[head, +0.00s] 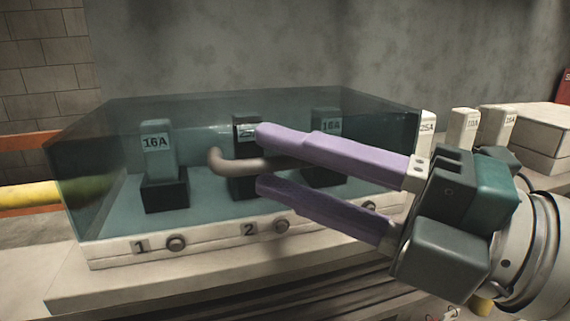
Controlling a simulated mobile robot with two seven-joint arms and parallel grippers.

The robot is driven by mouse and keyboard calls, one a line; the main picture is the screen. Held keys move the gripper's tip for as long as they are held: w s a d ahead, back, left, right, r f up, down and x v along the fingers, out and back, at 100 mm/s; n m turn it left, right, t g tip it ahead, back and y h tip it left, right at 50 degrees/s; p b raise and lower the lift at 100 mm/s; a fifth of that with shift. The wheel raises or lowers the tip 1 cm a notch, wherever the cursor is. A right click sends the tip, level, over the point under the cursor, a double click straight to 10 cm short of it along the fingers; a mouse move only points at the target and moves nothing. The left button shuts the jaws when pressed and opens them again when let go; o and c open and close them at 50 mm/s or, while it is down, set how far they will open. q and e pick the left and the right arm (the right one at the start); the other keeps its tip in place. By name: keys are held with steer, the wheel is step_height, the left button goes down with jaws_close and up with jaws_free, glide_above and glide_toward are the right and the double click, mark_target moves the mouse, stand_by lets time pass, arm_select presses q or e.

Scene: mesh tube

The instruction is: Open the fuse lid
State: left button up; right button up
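The fuse lid (97,180) is a tinted, see-through box cover. It sits shut over the fuse base (205,245). A curved brownish handle (222,163) sticks out from its front. My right gripper (262,163) comes in from the right with two purple fingers. They are apart, one above and one below the handle, with gaps visible between them and it. The handle's right end is hidden behind the upper finger. Through the lid I see a fuse marked 16A (157,145) at left, others behind my fingers. My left gripper is out of view.
Loose white fuses (464,128) stand right of the lid, beside a pale box (545,135). Round knobs (176,243) line the base front. A yellow pipe (28,194) and an orange rail (25,141) are at left. The space left of the handle is free.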

jaws_close()
stand_by(1.2)
